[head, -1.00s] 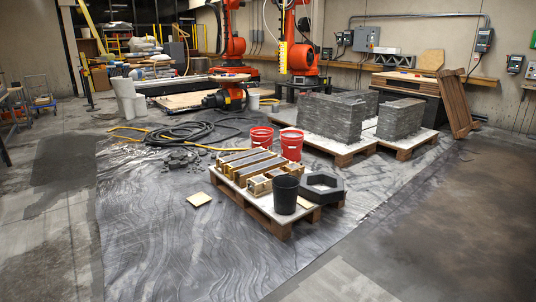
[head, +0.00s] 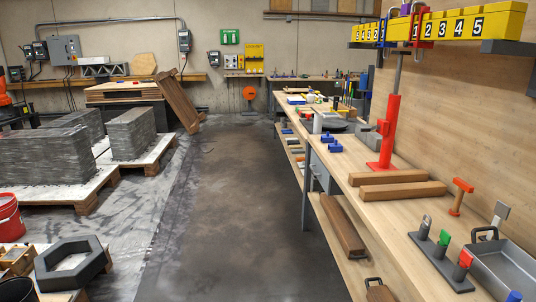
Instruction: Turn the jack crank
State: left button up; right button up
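A red upright post on a flat red foot, which looks like the jack (head: 391,122), stands on the long wooden workbench (head: 395,210) at the right in the head view. A thin grey rod rises from its top toward the yellow numbered boxes. Small grey parts sit against the left side of the post. I cannot tell whether one of them is the crank. Neither of my grippers is in view.
Wooden beams (head: 403,191), a red-handled tool (head: 459,196) and a metal tray (head: 507,270) lie on the near bench. Yellow numbered boxes (head: 450,24) hang above it. The floor aisle (head: 235,200) is clear. Concrete blocks (head: 60,158) on pallets stand left.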

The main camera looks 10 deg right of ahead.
aim_at(377, 126)
jog(key=i+z, duration=0.55)
jog(key=z, duration=0.2)
jog(key=i+j+z, duration=0.25)
jog(key=z, duration=0.15)
jog(key=i+j+u, duration=0.1)
jog(key=i+j, duration=0.95)
jog(key=i, duration=0.2)
jog(key=u, duration=0.05)
